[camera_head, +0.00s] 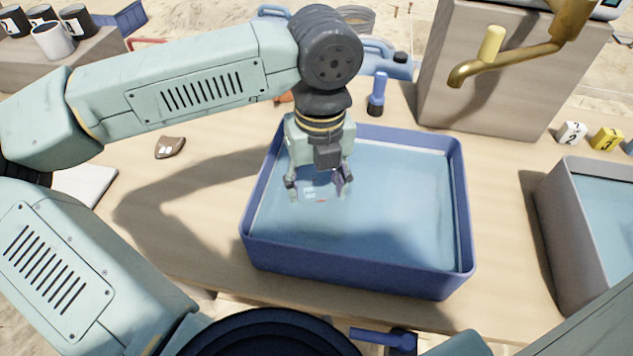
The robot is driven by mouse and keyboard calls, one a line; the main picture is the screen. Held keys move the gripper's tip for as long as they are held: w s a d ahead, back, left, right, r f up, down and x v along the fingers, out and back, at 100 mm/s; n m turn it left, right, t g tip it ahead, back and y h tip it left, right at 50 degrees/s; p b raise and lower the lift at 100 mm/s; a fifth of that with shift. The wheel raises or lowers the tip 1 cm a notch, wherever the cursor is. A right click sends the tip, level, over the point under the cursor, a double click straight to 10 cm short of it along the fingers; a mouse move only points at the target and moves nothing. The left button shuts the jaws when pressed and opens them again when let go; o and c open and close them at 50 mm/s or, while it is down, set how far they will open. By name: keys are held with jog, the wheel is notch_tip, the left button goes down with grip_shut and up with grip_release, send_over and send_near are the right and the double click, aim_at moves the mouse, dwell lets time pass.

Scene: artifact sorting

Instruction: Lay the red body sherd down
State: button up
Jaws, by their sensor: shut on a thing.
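My gripper (319,191) points down into the blue basin (357,283), left of its middle, with its fingertips at or in the water. It is shut on the red body sherd (321,201). Only a small reddish bit of the sherd shows between the fingertips, and its outline is blurred by the water. I cannot tell whether the sherd touches the basin's floor.
A brown sherd (170,147) with white marks lies on the table left of the basin. A blue-handled brush (378,95) stands behind it. A brass tap (510,60) overhangs the back right. A grey basin (575,235) stands at the right.

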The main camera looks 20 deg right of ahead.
aim_at(319, 193)
jog(key=shift+f, duration=0.15)
jog(key=shift+f+b, duration=0.2)
jog(key=shift+b, duration=0.15)
jog(key=o, duration=1.1)
jog(key=shift+r, duration=0.2)
jog(key=shift+r+p, duration=0.25)
jog(key=shift+p, duration=0.3)
jog(key=r, duration=1.1)
jog(key=shift+d+r, duration=0.2)
jog(key=shift+r, duration=0.1)
